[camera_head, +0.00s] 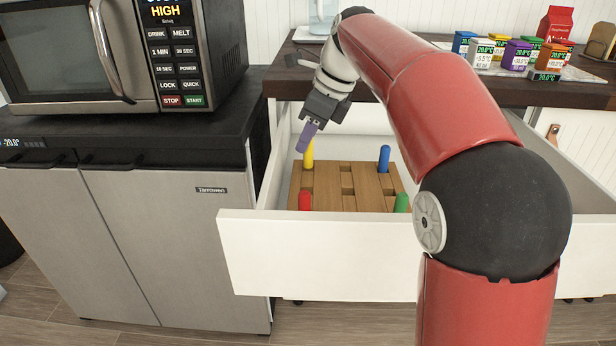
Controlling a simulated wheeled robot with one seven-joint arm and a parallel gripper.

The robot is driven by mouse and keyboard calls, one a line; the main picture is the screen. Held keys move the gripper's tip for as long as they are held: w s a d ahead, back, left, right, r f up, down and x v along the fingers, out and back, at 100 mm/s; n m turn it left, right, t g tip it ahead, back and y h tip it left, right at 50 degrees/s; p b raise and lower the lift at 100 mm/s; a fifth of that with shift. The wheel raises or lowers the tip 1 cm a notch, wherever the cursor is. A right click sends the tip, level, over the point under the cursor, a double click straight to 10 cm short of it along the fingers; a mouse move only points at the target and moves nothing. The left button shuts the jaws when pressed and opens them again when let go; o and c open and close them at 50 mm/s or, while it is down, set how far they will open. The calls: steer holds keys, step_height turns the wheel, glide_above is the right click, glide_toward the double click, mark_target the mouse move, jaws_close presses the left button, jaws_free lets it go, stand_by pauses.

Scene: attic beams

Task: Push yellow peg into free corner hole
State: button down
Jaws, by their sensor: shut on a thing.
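A wooden peg board (345,187) lies in the open white drawer. The yellow peg (308,158) is upright at the board's back left corner. My gripper (307,144), with purple fingers, reaches down from above and is shut on the yellow peg's top. The peg's foot meets the board near that corner, but I cannot tell how deep it sits in a hole. A blue peg (384,158) stands at the back right corner, a red peg (305,200) at the front left and a green peg (401,203) at the front right. The drawer front hides the board's near edge.
The drawer's white front (320,255) and side walls surround the board. A dark counter (440,88) overhangs the drawer's back, with several small coloured boxes (517,55) on it. A microwave (120,55) stands on a cabinet at left. My red arm blocks the drawer's right part.

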steer(key=shift+f+b, duration=0.45)
steer(key=shift+f, duration=0.85)
stand_by(0.4)
steer(key=c, duration=1.3)
jaws_free()
steer(key=shift+r, duration=0.15)
